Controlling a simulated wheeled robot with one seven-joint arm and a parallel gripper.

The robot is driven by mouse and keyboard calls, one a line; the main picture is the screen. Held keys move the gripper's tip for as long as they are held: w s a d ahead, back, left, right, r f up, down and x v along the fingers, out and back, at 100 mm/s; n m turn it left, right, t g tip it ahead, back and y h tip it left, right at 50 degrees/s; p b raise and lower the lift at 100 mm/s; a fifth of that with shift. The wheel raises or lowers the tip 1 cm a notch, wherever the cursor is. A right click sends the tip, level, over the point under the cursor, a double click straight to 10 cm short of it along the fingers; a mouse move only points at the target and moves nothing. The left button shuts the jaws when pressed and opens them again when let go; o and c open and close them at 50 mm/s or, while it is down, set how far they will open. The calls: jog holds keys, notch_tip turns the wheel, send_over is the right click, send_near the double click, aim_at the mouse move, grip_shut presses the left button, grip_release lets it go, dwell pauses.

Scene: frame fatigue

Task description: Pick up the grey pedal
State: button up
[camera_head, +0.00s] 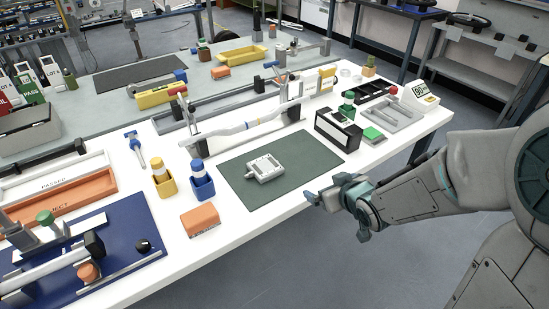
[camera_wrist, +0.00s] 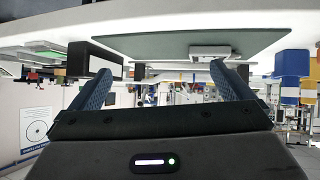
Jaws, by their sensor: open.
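The grey pedal (camera_head: 265,167), a light grey rectangular block with a short stub at its left end, lies flat on the dark green mat (camera_head: 302,150). In the wrist view, which looks upside down, the pedal (camera_wrist: 210,51) shows edge-on near the right fingertip, beyond it. My gripper (camera_head: 338,212) is just off the table's front edge, to the right of and nearer than the pedal. Its two blue fingers are spread apart in the wrist view (camera_wrist: 160,70), with nothing between them. It is clear of the pedal.
A black box (camera_head: 338,131) stands at the mat's right end. Blue (camera_head: 201,180) and yellow (camera_head: 164,179) holders and an orange block (camera_head: 201,220) are left of the mat. A long rail fixture (camera_head: 245,126) runs behind it. The mat around the pedal is clear.

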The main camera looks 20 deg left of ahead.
jog(key=s+a+f+n+y+b, duration=0.1)
jog(key=a+n+y, duration=0.1)
jog(key=a+y, duration=0.35)
jog(key=b, duration=0.1)
send_near(273, 174)
jog(key=w+a+h, duration=0.1)
jog(key=w+a, duration=0.1)
jog(key=a, duration=0.1)
jog(key=shift+w+f, duration=0.15)
jog(key=shift+f+x, duration=0.15)
jog(key=shift+x, duration=1.3)
jog(key=shift+f+x, duration=0.15)
jog(key=shift+x, duration=1.3)
jog(key=c, duration=1.1)
